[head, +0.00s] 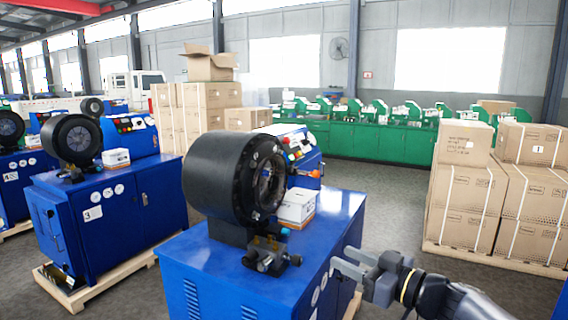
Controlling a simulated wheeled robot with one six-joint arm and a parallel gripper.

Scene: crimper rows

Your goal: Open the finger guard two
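The nearest blue crimper (250,255) stands at the centre front, with a big round black crimping head (222,175) on top. Its ring face is turned to the right. I cannot make out a separate finger guard or a number two on it. A short rod with an orange knob (314,173) sticks out to the right of the head. My gripper (340,268) is at the lower right, in front of the crimper's right side and below its top. Its two grey fingers are apart with nothing between them.
A small white box (297,207) sits on the crimper's top beside the head. Another blue crimper (110,215), marked 3, stands to the left. Strapped cartons (470,190) stand on a pallet at right. Grey floor (385,205) lies open between.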

